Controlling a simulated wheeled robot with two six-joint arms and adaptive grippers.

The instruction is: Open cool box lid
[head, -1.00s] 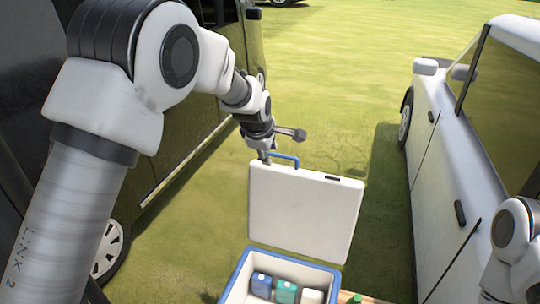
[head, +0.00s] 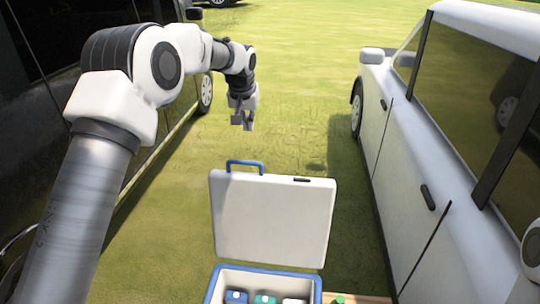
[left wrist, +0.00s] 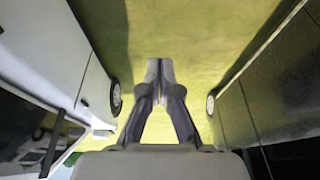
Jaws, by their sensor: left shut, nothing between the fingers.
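The cool box (head: 216,287) stands at the bottom of the head view, white with a blue rim. Its white lid (head: 272,222) stands upright, open, with a blue handle (head: 245,163) on its top edge and a dark latch slot. My left gripper (head: 248,126) hangs above and beyond the lid, apart from the handle. It is shut and empty; its closed fingers also show in the left wrist view (left wrist: 160,70). My right gripper is not in view; only a piece of my right arm shows at the right edge.
Inside the box are a blue item (head: 236,297), a teal item (head: 265,299) and a white one. A wooden surface (head: 370,300) with a green item lies beside it. A dark vehicle (head: 150,165) stands left, a white car (head: 405,170) right. Grass between them is clear.

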